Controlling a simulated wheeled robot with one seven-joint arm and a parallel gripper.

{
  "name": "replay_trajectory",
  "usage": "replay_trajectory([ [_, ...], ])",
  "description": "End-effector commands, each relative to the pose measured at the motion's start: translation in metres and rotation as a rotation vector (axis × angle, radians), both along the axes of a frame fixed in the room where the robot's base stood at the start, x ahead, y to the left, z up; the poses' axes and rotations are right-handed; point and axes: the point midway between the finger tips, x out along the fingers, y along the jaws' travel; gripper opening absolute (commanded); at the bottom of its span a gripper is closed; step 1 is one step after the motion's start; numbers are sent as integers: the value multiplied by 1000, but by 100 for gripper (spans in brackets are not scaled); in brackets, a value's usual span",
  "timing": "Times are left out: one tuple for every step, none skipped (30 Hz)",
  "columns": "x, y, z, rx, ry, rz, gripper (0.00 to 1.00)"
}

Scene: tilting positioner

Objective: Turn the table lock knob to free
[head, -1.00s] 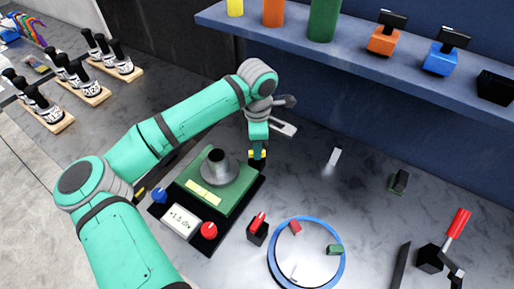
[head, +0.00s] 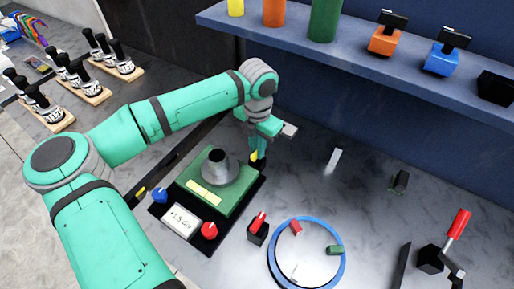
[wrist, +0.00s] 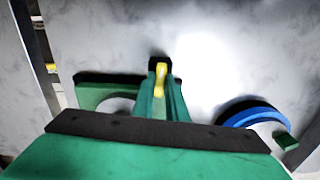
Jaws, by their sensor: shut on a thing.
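The positioner has a green table (head: 232,197) with a grey metal cup (head: 217,168) on it, above a black base. At its back right corner is a yellow-marked lock knob (head: 254,156), which also shows in the wrist view as a yellow pointer (wrist: 160,78) in front of a black block. My gripper (head: 258,151) comes down on this knob and is shut on it; in the wrist view the fingers (wrist: 160,100) close around it. The fingers partly hide the knob, and I cannot read any lock or free marking.
On the base's front are a blue knob (head: 159,195), a display (head: 182,220) and a red knob (head: 209,230). A red-levered black box (head: 257,232) and a blue-rimmed round dish (head: 342,262) stand to the right. A shelf (head: 350,62) runs along the back.

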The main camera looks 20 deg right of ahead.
Motion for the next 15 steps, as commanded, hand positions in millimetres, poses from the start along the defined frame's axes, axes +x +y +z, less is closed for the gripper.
replay_trajectory([
  [2, 2, 1, 5, -4, 24, 0],
  [2, 2, 1, 4, -5, 37, 0],
  [2, 2, 1, 4, -5, 51, 0],
  [2, 2, 1, 4, -5, 62, 0],
  [2, 2, 1, 3, -5, 71, 0],
  [2, 2, 1, 3, -5, 80, 0],
  [2, 2, 1, 3, -5, 87, 0],
  [2, 2, 1, 3, -5, 93, 0],
  [2, 2, 1, 3, -5, 99, 0],
  [2, 2, 1, 3, -5, 103, 0],
  [2, 2, 1, 2, -5, 106, 0],
  [2, 2, 1, 2, -5, 109, 0],
  [2, 2, 1, 2, -5, 110, 0],
  [2, 2, 1, 2, -5, 112, 0],
  [2, 2, 1, 2, -5, 113, 0],
])
